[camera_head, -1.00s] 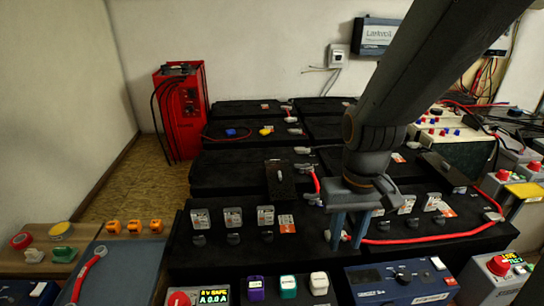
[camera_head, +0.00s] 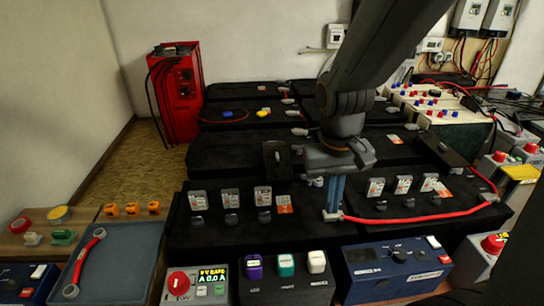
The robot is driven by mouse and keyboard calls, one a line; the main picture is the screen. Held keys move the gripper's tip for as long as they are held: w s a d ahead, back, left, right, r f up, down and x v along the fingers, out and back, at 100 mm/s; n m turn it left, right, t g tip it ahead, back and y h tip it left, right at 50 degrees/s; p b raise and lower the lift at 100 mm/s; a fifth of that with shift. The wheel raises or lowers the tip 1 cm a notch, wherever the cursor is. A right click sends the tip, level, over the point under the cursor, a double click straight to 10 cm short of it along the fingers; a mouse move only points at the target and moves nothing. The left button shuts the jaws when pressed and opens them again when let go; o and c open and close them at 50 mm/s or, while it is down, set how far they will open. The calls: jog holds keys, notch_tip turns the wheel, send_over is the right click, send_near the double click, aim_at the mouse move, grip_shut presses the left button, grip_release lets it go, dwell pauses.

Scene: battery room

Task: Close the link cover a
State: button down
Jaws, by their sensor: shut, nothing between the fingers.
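Two black upright flaps that look like link covers stand at the back edge of the front black battery units. The left cover (camera_head: 277,160) has a small light handle or latch on its face. The right cover (camera_head: 437,150) leans at the right end of the row. I cannot read which one is marked a. My gripper (camera_head: 334,212) points down between them, to the right of the left cover, with its blue fingers together and empty. Its fingertips are near the left end of the red cable (camera_head: 420,215). My wrist hides part of the batteries behind it.
A blue tray (camera_head: 130,270) with a red-handled wrench-like link (camera_head: 84,262) lies at front left. Purple, teal and white capped blocks (camera_head: 286,265) and a blue meter box (camera_head: 395,268) line the front. A red charger (camera_head: 176,95) stands at back left.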

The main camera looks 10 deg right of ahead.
jog(key=w+a+m+t+h+b, duration=0.1)
jog(key=w+a+t+h+b, duration=0.15)
jog(key=w+a, duration=0.95)
jog(key=w+a+t+h+b, duration=0.1)
jog(key=w+a+t+h, duration=0.15)
jog(key=w+a, duration=0.9)
jog(key=p, duration=0.2)
send_near(274, 158)
jog(key=w+f, duration=0.1)
jog(key=f, duration=0.1)
jog(key=w+d+f, duration=0.1)
jog(key=shift+w+f, duration=0.15)
jog(key=shift+f, duration=0.2)
jog(key=shift+d+f, duration=0.1)
jog(key=shift+d, duration=0.5)
jog(key=d+b, duration=0.4)
jog(key=d, duration=0.7)
jog(key=shift+d, duration=0.25)
